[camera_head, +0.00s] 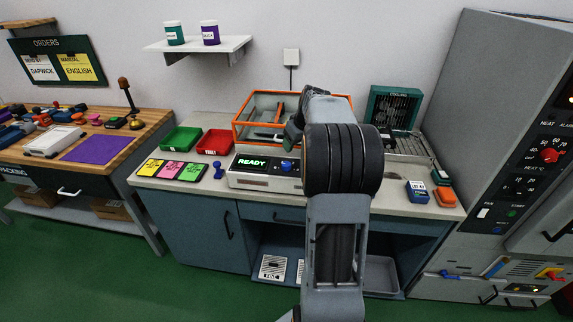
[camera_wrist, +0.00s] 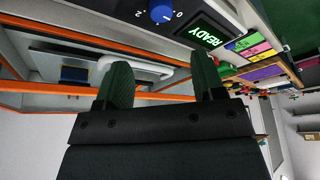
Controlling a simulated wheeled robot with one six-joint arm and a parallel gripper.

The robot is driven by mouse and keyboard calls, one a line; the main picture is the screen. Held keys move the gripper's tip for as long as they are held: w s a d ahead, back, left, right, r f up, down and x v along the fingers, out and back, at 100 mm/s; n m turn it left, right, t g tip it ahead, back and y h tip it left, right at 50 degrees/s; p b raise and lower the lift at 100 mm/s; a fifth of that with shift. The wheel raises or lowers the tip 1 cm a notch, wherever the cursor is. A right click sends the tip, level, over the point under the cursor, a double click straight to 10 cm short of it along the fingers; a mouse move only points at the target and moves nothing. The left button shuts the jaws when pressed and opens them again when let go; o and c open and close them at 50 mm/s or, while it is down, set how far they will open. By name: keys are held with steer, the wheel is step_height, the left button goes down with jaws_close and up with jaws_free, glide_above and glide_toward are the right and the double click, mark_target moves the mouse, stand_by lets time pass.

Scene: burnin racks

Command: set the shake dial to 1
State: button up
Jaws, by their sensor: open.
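A blue dial (camera_head: 287,165) sits on the front of a pale grey machine (camera_head: 263,182), right of its green READY display (camera_head: 252,163). In the wrist view the blue dial (camera_wrist: 161,13) is at the top edge, beside the printed marks 0 and 2. A white mark shows on the knob, but I cannot tell exactly which number it points to. My gripper (camera_wrist: 160,75) is open, with nothing between its dark green fingers. It is apart from the dial, near the orange-framed enclosure (camera_head: 240,130) behind it. In the head view my arm hides most of the gripper.
Green (camera_head: 181,138) and red (camera_head: 214,141) trays and coloured cards (camera_head: 169,170) lie left of the machine. A dark green cooling unit (camera_head: 394,105) stands at the right. A grey cabinet with a red knob (camera_head: 549,155) stands far right. Orange bars (camera_wrist: 45,89) run close to the fingers.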

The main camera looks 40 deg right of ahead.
mark_target(286, 164)
steer(key=x, duration=1.2)
steer(key=shift+w+a+f+p, duration=0.15)
steer(key=shift+f+p, duration=0.1)
steer(key=shift+p, duration=0.15)
steer(key=c, duration=0.9)
